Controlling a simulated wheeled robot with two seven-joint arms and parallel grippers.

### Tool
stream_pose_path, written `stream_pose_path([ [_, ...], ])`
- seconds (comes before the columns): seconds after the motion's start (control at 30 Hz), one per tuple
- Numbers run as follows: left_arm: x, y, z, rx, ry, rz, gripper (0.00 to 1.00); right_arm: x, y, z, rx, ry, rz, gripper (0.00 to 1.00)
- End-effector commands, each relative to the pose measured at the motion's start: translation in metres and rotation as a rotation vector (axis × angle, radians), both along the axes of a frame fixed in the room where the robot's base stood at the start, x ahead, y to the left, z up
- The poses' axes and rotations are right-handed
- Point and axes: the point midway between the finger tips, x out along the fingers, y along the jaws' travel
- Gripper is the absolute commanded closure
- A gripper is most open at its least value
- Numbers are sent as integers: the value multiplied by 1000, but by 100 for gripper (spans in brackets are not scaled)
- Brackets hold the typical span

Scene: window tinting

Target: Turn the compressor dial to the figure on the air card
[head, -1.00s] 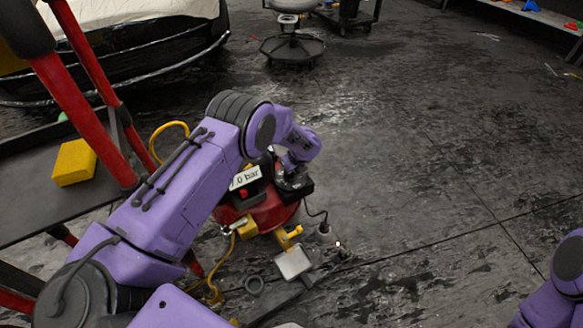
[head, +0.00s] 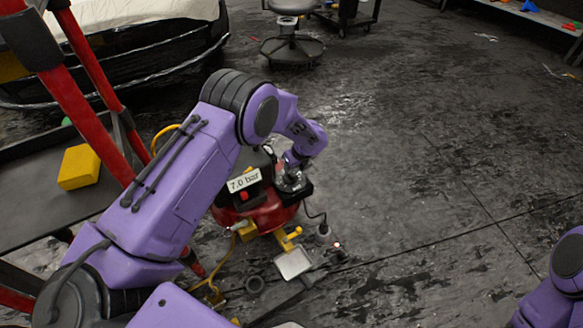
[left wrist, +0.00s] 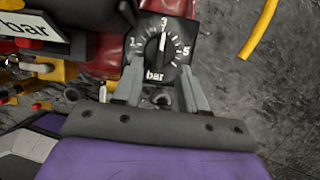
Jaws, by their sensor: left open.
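The red compressor (head: 268,214) stands on the floor under my left arm. Its white air card (head: 244,180) ends in "0 bar"; the first digit is too small to be sure of, and only "bar" shows on the card in the left wrist view (left wrist: 32,30). The square black dial (left wrist: 180,30) has white figures 1, 3 and 5, and its white pointer stands nearly straight up, by 3. My left gripper (left wrist: 160,88) is open, its fingers at the dial's near corners. In the head view that gripper (head: 292,180) is over the compressor's right side. My right gripper is out of view.
A red-framed cart with a dark shelf (head: 30,195) and a yellow block (head: 78,167) stands at the left. A yellow hose (left wrist: 258,30) curves beside the dial. A stool (head: 292,45) and a car are at the back. The floor at the right is mostly clear.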

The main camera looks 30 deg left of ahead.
Motion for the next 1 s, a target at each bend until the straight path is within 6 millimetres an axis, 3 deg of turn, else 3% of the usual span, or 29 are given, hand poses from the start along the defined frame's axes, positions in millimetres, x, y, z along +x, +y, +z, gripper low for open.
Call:
stream_pose_path([
  [0.03, -2, -4, 15, 0, 0, -1, 58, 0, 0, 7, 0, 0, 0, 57],
  [0.2, -8, -13, 36, -1, 1, -1, 58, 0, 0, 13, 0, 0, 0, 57],
  [0.77, -9, -14, 39, -2, -1, 6, 58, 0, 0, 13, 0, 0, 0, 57],
  [0.87, -2, -21, 38, -63, -71, 100, 58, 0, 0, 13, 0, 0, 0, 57],
  [0.93, 4, -37, 32, -196, -175, 250, 58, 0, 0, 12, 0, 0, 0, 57],
  [1.0, -3, -55, 17, -369, -263, 463, 58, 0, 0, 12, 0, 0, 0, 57],
])
